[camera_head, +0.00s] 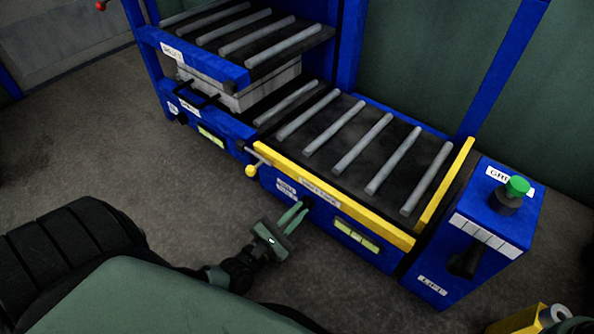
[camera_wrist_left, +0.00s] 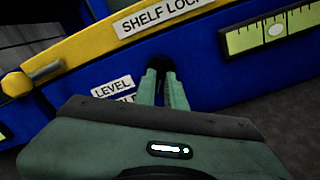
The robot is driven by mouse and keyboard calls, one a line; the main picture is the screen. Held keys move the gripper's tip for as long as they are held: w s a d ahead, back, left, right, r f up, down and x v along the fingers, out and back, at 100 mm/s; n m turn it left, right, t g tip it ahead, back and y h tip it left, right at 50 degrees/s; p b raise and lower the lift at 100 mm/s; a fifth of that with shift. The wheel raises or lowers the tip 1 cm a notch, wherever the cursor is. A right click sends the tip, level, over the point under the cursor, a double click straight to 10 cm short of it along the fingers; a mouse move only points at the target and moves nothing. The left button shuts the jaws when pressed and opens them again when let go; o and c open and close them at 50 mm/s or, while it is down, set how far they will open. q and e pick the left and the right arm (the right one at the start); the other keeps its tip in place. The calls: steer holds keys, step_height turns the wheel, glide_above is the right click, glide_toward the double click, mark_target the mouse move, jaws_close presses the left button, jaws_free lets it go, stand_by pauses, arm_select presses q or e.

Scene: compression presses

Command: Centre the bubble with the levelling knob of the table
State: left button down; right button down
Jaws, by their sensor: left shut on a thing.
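The blue table (camera_head: 325,225) has a roller top and a yellow front rail. Its black levelling knob (camera_head: 307,201) sits on the front face, right of the "LEVEL" label, which reads clearly in the left wrist view (camera_wrist_left: 112,88). My left gripper (camera_head: 299,210) is shut on the knob; its green fingers (camera_wrist_left: 163,85) reach the knob, which they largely hide. The yellow-green bubble vial (camera_head: 357,233) is to the right of the knob. In the left wrist view, the vial (camera_wrist_left: 246,40) shows a pale oval bubble (camera_wrist_left: 275,30); the right end is cut off.
A yellow-tipped lever (camera_head: 251,170) sticks out left of the gripper, near the "SHELF LOCK" label. A blue control box (camera_head: 480,235) with a green button (camera_head: 517,186) stands at right. The floor in front is clear.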

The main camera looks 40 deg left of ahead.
stand_by(0.5)
arm_select(q)
steer(key=c, duration=1.5)
jaws_free()
steer(key=s+p, duration=0.1)
steer(key=s, duration=0.1)
steer(key=s+p, duration=0.1)
steer(key=s, duration=0.2)
steer(key=s+p, duration=0.1)
steer(key=s, duration=0.2)
steer(key=shift+a, duration=0.3)
